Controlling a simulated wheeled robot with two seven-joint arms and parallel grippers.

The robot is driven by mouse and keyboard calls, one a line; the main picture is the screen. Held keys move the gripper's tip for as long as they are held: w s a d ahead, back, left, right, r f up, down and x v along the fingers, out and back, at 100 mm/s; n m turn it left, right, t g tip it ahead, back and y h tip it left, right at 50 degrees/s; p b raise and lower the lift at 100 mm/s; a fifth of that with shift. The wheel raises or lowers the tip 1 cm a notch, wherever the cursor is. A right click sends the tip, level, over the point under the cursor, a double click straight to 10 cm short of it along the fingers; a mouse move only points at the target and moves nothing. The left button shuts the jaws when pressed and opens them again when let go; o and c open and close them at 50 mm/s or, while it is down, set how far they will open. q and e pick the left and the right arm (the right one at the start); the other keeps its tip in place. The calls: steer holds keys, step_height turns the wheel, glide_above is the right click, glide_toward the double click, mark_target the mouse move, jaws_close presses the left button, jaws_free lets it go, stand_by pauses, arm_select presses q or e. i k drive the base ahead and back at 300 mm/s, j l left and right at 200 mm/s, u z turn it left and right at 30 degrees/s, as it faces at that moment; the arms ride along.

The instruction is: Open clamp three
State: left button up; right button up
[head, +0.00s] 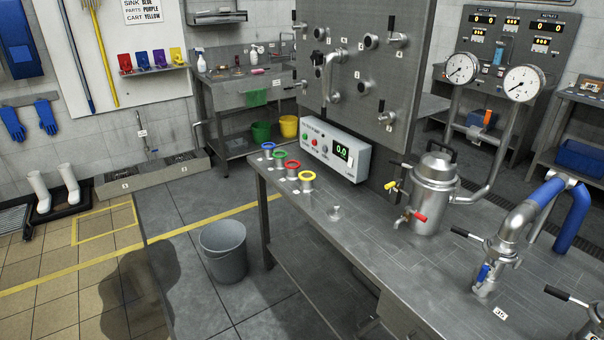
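Neither of my grippers is in view. At the right of the bench, a bent steel pipe with a blue sleeve (530,205) comes down to a fitting with a black-tipped lever (463,232) sticking out to the left. A blue-handled valve (484,273) sits below it. A second black-tipped lever (562,295) shows at the lower right edge, with its fitting partly cut off. A small tag (500,312) lies near the bench front, its text too small to read. I cannot tell which fitting is clamp three.
The steel bench (370,245) carries a lidded vessel (434,192) with red and yellow valve handles, a control box (334,148) reading 0.0, and several coloured rings. A grey bucket (224,252) stands on the floor. The upright panel (365,75) rises behind the bench.

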mark_target(557, 293)
steer(key=z, duration=1.8)
